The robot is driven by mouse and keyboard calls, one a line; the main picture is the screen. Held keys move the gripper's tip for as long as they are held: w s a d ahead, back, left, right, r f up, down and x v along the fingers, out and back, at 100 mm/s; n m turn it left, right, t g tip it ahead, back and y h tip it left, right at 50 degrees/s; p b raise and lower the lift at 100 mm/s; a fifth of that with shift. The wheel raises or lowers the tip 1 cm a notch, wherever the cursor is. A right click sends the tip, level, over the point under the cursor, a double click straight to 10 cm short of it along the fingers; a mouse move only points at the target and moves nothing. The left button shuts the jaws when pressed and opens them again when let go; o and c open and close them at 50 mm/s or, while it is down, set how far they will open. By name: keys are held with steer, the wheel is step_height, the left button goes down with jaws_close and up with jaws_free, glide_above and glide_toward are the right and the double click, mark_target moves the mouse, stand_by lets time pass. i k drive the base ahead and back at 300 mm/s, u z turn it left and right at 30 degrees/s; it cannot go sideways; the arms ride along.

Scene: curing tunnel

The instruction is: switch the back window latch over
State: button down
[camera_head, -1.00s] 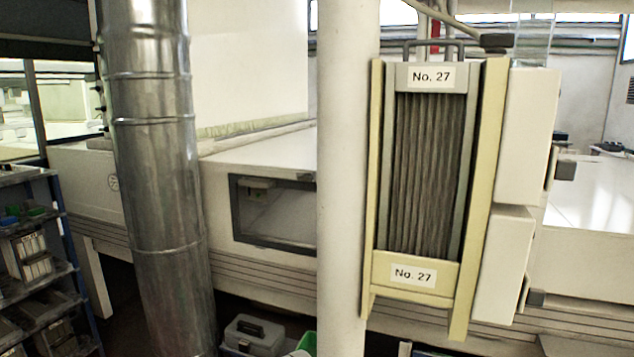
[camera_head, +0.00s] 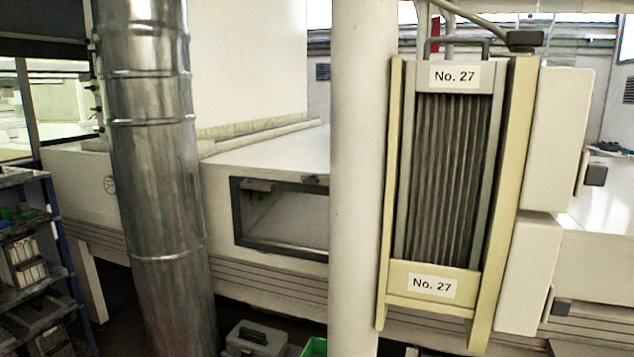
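A dark-framed window (camera_head: 236,222) is set in the side of the long white machine, between the metal duct and the white post. The post hides or borders its right end. A small dark piece (camera_head: 316,179) sits at the window's upper right edge; I cannot tell whether it is the latch. A small grey block (camera_head: 259,186) shows near the window's upper left, behind or on the pane. No latch position can be read at this size. My gripper is not in view.
A shiny metal duct (camera_head: 155,150) stands left of the window. The white post (camera_head: 357,180) and a ribbed unit labelled No. 27 (camera_head: 450,180) stand close on the right. A shelf rack (camera_head: 35,260) is at left. A grey toolbox (camera_head: 255,338) lies low in front.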

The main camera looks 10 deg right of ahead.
mark_target(312, 180)
steer(key=u, duration=0.05)
steer(key=k, duration=0.65)
steer(key=u, duration=0.6)
steer(key=i, duration=0.6)
steer(key=u, duration=0.5)
steer(key=i, duration=0.7)
steer(key=z, duration=0.4)
